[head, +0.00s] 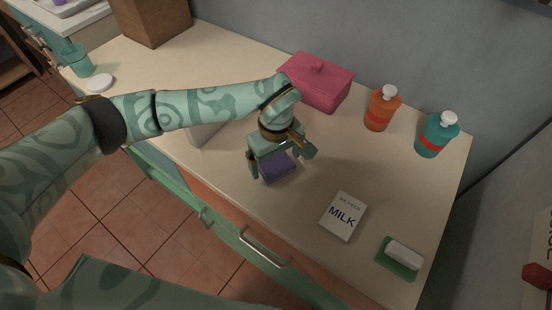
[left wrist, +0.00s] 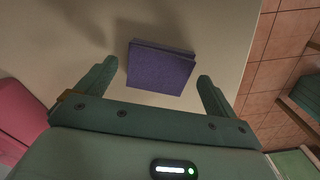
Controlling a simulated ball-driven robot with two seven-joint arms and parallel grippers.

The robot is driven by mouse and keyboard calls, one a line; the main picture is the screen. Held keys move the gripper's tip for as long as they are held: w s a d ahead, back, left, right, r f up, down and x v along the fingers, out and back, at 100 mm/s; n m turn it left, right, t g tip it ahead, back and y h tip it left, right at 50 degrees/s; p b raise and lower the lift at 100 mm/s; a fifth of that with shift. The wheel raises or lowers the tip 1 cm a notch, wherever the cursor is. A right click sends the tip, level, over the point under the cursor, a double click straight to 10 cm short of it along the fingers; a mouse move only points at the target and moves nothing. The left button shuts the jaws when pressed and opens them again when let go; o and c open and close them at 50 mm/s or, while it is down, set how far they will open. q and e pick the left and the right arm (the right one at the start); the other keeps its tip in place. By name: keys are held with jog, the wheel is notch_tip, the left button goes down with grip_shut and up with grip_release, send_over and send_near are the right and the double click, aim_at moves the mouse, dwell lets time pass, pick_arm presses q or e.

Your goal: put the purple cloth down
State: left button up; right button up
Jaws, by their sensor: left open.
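The purple cloth (head: 279,167) is a folded square lying on the pale counter near its front edge. In the left wrist view the cloth (left wrist: 160,68) lies flat just beyond the fingertips, between their lines. My left gripper (head: 280,168) is right above the cloth in the head view, partly covering it. In the left wrist view its two fingers (left wrist: 157,72) are spread wide apart, with nothing between them. My right gripper does not show.
A pink lidded box (head: 318,84) stands behind the gripper. An orange bottle (head: 381,108) and a teal bottle (head: 436,136) stand at the back right. A milk card (head: 343,215) and a green sponge tray (head: 384,259) lie at right. The counter between cloth and card is clear.

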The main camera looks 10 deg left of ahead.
aim_at(276, 164)
pick_arm(q)
notch_tip(276, 164, up, 12)
jog(key=p, duration=0.2)
jog(key=shift+f, duration=0.25)
